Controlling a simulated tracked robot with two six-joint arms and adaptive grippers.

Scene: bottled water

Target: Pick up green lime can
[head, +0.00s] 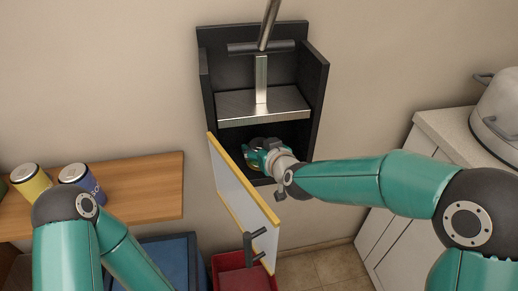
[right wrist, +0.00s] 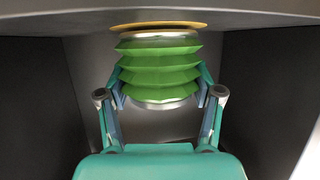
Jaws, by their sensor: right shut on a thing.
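The green can (right wrist: 158,70) has a faceted, ribbed body and silver rims. It sits between the two fingers of my right gripper (right wrist: 160,88) in the right wrist view, and the fingers press on its sides. In the head view my right gripper (head: 264,157) is inside the lower compartment of the dark wall cabinet (head: 318,85). The can is mostly hidden there by the gripper. A yellow-orange disc (right wrist: 158,26) lies at the can's far end; I cannot tell whether they touch. My left gripper is out of view.
The cabinet's door (head: 238,190), yellow-edged with a dark handle, hangs open just left of my right gripper. A metal shelf (head: 240,106) is above the gripper. A wooden shelf (head: 145,190) at left holds yellow (head: 30,183) and blue cans (head: 80,178). A pot (head: 497,115) stands at right.

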